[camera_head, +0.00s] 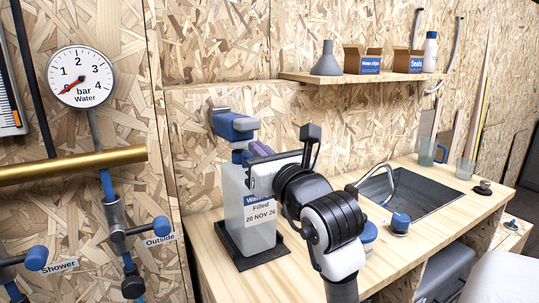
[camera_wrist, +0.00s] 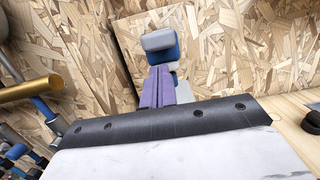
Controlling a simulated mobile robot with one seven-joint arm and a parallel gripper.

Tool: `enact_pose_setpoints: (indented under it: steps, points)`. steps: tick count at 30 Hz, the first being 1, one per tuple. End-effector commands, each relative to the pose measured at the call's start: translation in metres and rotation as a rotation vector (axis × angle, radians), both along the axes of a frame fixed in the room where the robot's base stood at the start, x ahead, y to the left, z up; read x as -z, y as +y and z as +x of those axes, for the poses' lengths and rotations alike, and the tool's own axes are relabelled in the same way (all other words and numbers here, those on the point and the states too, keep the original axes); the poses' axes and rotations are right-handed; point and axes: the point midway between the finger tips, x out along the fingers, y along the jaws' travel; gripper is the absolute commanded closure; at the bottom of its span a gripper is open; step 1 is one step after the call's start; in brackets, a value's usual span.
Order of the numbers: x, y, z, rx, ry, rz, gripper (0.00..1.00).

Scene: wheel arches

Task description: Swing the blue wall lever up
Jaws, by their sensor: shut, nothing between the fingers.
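The blue wall lever (camera_head: 233,125) sticks out from the chipboard wall above the water container, its handle roughly level with a paler end. In the wrist view the lever (camera_wrist: 163,45) is just beyond my fingertips, near the top middle. My gripper (camera_head: 258,149) has purple fingers that are shut with nothing between them. The fingers (camera_wrist: 158,88) point toward the wall, a little below the lever. I cannot tell whether they touch it. Part of the lever's mount is hidden behind its handle.
A translucent water container (camera_head: 234,215) on a black tray stands on the wooden counter (camera_head: 215,260) below my gripper. A shelf (camera_head: 300,78) with boxes is at upper right. A brass pipe (camera_head: 75,165) and blue-handled valves (camera_head: 161,226) are at left.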

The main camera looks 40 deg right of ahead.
Motion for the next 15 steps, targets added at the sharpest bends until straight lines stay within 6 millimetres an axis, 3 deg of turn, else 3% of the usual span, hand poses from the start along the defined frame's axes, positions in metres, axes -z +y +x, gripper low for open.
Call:
enact_pose_setpoints:
  steps: [6,15]
  points:
    - [-0.005,-0.006,0.025,0.0,-0.001,0.0,1.0]
    - [-0.005,-0.007,0.031,0.0,-0.001,-0.001,1.0]
